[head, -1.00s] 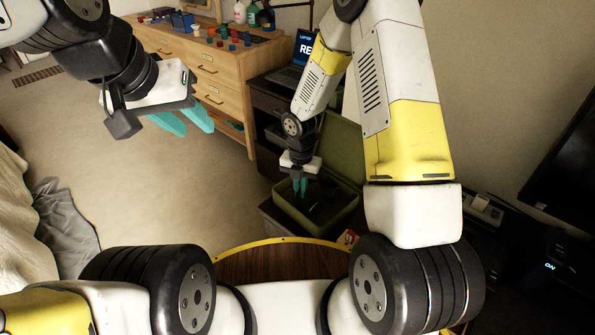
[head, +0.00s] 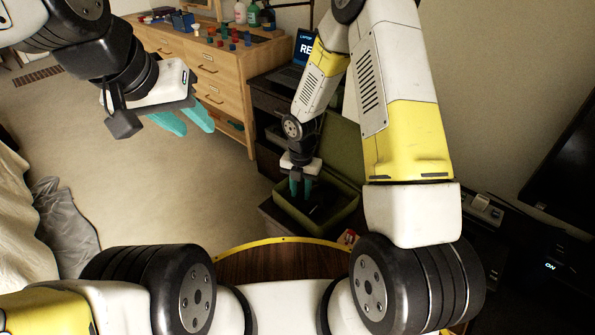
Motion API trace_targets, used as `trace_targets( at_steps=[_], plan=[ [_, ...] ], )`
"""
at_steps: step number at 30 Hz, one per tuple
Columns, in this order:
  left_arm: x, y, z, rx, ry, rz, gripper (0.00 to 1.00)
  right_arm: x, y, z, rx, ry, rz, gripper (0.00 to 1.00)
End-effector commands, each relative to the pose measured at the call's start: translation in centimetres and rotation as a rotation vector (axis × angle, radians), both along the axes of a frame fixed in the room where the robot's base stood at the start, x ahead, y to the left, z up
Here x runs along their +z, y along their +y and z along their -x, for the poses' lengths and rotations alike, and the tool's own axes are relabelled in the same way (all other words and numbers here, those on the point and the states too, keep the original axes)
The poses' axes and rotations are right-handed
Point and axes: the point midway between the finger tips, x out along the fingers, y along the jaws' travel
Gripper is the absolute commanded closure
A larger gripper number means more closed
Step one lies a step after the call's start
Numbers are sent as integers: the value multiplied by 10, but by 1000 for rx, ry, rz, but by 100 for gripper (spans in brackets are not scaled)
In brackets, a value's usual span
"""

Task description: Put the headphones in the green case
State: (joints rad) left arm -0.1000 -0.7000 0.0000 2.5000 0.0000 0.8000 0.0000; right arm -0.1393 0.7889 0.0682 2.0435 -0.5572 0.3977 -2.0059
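The green case (head: 343,217) stands open at the middle right, with its lid (head: 345,150) raised at the back. My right gripper (head: 301,191) points down into the case, and its two teal fingers stand apart. A dark shape (head: 319,211) lies in the case just below and right of the fingers. It may be the headphones, but it is too dark to tell. My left gripper (head: 186,122) is open and empty, high above the floor at the upper left.
A wooden dresser (head: 215,75) with small blocks and bottles on top stands at the back. A laptop (head: 304,47) sits on a dark cabinet behind the case. Grey cloth (head: 65,220) lies at the left. The carpet (head: 130,185) between is clear.

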Motion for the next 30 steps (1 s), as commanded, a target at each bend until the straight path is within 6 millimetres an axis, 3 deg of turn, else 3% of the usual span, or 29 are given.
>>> trace_targets(
  at_steps=[12, 21, 26, 30],
  plan=[
    [0, 0, 0, 0, 0, 0, 64, 85, -1, -1, -2, -4, -2, 71],
    [0, 0, 0, 0, 0, 0, 64, 119, -2, 0, -28, -9, 1, 71],
    [0, 0, 0, 0, 0, 0, 64, 162, -17, 6, -273, -62, -2, 71],
    [0, 0, 0, 0, 0, 0, 64, 219, -38, 25, -672, -136, -43, 71]
  ],
)
